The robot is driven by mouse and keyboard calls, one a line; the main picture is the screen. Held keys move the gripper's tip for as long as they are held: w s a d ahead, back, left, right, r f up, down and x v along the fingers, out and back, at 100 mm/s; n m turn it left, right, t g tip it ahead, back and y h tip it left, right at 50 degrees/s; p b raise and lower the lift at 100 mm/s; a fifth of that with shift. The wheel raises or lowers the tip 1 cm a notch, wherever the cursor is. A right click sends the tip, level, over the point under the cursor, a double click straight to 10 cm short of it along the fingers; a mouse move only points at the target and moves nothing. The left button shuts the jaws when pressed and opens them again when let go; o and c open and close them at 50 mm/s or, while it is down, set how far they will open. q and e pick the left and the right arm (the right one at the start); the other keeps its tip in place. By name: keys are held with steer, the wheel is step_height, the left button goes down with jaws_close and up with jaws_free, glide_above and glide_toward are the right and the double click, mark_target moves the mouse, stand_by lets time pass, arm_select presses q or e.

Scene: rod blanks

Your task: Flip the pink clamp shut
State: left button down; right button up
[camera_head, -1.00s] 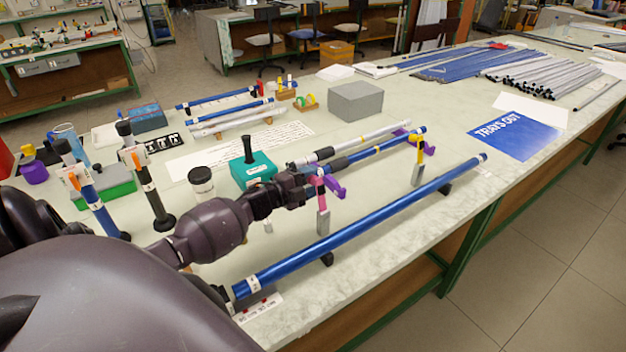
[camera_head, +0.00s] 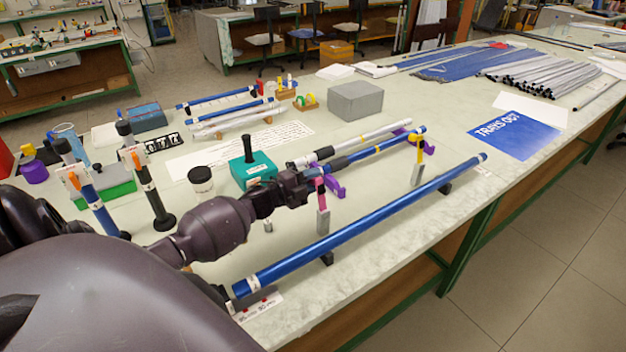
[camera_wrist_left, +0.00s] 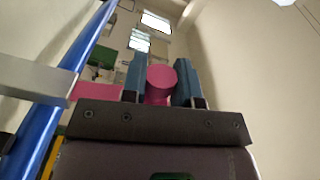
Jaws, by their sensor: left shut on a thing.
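The pink clamp (camera_head: 321,198) sits on top of a grey post (camera_head: 323,222) near the middle of the table. My left gripper (camera_head: 312,180) is at the clamp and partly hides it. In the left wrist view, its two blue-grey fingers are shut on the round pink knob (camera_wrist_left: 160,80) of the clamp, and a pink bar (camera_wrist_left: 82,92) runs left to the grey post (camera_wrist_left: 30,78). Whether the pink clamp is closed around the rod is hidden. My right gripper is not seen.
A long blue tube (camera_head: 360,222) lies along the front on black rests. Purple holders (camera_head: 338,188) stand just behind the pink clamp. The table is clear at front right.

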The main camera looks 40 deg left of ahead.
mark_target(323, 192)
arm_select(q)
steer(key=shift+s+d+r+m, duration=0.1)
steer(key=shift+d+m, duration=0.1)
steer(key=shift+m, duration=0.1)
steer(key=shift+s+d+r+m, duration=0.2)
steer(key=shift+d+r+m, duration=0.15)
steer(key=shift+d+m, duration=0.45)
steer(key=shift+s+d+r+m, duration=0.15)
steer(key=shift+d+m, duration=0.3)
steer(key=shift+m, duration=0.45)
steer(key=shift+s+d+r+m, duration=0.15)
steer(key=shift+s+d+m, duration=0.05)
steer(key=shift+d+m, duration=0.6)
steer(key=shift+s+d+m, duration=0.15)
steer(key=shift+d+m, duration=0.25)
steer(key=shift+m, duration=0.3)
